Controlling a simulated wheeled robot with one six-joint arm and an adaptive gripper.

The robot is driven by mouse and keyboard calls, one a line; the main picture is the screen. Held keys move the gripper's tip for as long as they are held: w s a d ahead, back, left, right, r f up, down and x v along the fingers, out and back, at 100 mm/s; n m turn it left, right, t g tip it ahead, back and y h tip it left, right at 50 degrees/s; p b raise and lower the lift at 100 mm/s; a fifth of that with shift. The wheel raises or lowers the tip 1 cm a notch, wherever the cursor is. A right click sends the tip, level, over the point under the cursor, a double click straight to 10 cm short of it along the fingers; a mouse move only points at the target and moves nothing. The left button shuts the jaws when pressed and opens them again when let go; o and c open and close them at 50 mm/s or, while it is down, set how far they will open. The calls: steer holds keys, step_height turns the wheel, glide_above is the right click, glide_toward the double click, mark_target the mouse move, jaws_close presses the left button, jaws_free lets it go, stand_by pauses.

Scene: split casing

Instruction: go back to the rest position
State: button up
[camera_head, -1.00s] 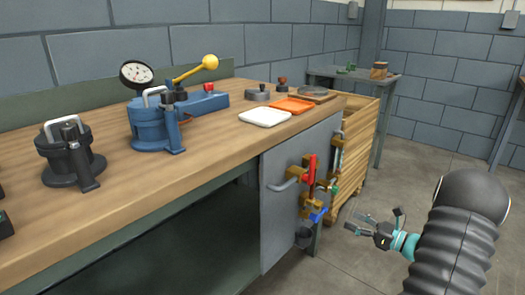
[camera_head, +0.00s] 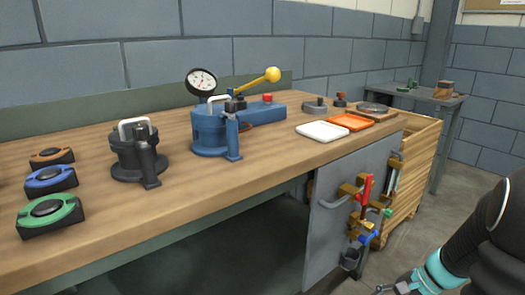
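My gripper (camera_head: 390,288) shows only in part at the bottom edge of the head view, right of centre, low in front of the bench's grey side panel. Its fingertips are small and cut off by the frame, so whether it is open or shut cannot be told. I see nothing held in it. My dark arm with a teal band runs up from it to the right edge. The gripper is apart from the wooden bench (camera_head: 262,172) and below its top.
On the bench stand a black clamp pot (camera_head: 135,158), a blue casing with gauge and yellow-knobbed lever (camera_head: 207,135), green, blue and orange ringed parts (camera_head: 50,212), a white tray (camera_head: 322,131) and an orange tray (camera_head: 350,122). Clamps (camera_head: 366,205) hang on the side panel. Grey floor lies right.

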steer(key=s+a+r+n+t+h, duration=0.2)
steer(key=s+a+r+n, duration=0.3)
steer(key=r, duration=0.3)
steer(key=s+a+r+n+t+h, duration=0.2)
steer(key=s+a+r+n+h, duration=0.2)
steer(key=a+r+n, duration=0.4)
steer(key=shift+s+r+t+h, duration=0.35)
steer(key=shift+s+r, duration=0.2)
steer(key=shift+s, duration=0.2)
